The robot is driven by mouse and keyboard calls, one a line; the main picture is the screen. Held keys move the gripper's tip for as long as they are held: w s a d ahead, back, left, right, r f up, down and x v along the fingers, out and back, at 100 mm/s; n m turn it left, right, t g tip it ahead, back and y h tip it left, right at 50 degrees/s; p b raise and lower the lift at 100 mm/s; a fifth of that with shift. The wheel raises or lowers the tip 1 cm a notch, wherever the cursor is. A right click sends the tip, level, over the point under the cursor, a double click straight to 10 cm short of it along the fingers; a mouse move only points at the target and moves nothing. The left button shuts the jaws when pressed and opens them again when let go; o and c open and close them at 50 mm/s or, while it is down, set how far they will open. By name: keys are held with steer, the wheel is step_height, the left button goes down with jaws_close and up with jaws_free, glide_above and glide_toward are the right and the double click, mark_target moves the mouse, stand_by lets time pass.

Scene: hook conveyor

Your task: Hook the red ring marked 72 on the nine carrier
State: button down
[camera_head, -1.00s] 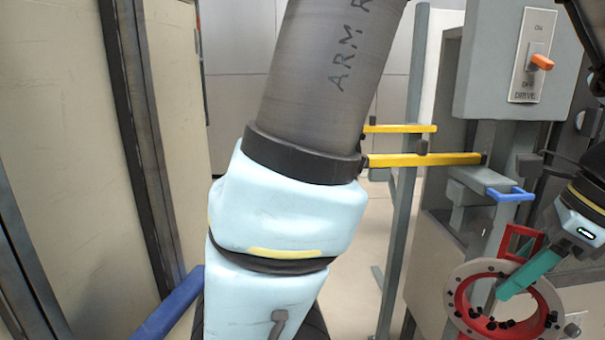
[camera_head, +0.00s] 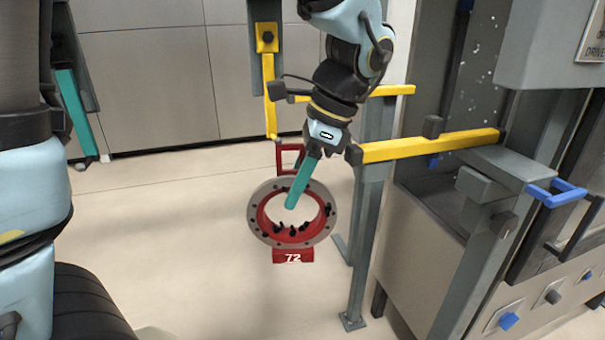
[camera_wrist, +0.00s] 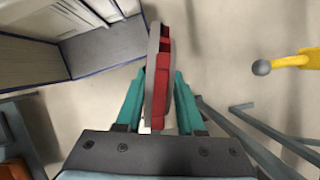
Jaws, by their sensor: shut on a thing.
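The red ring marked 72 (camera_head: 265,229) has a grey flange with dark bolts, a red square loop (camera_head: 290,146) on top and a red number tag (camera_head: 293,256) below. My gripper (camera_head: 296,200) is shut on the ring's rim and holds it upright in the air. In the wrist view the ring (camera_wrist: 159,80) is edge-on between the teal fingers of my gripper (camera_wrist: 158,100). A yellow hanger (camera_head: 269,85) hangs from a grey post just above and left of the loop, apparently apart from it. No carrier number is readable.
Yellow bars (camera_head: 430,146) with dark ends reach in from the right on a grey frame (camera_head: 366,240). A grey machine with a blue handle (camera_head: 556,192) stands at the right. A yellow piece with a dark ball (camera_wrist: 290,62) is right in the wrist view. Floor left of the ring is clear.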

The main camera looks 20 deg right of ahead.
steer(key=w+d+f+b, duration=0.1)
steer(key=w+f, duration=0.1)
steer(key=w, duration=0.9)
steer(key=shift+w+d, duration=0.25)
steer(key=shift+d, duration=0.05)
stand_by(1.3)
stand_by(0.5)
steer(key=shift+c, duration=2.2)
jaws_free()
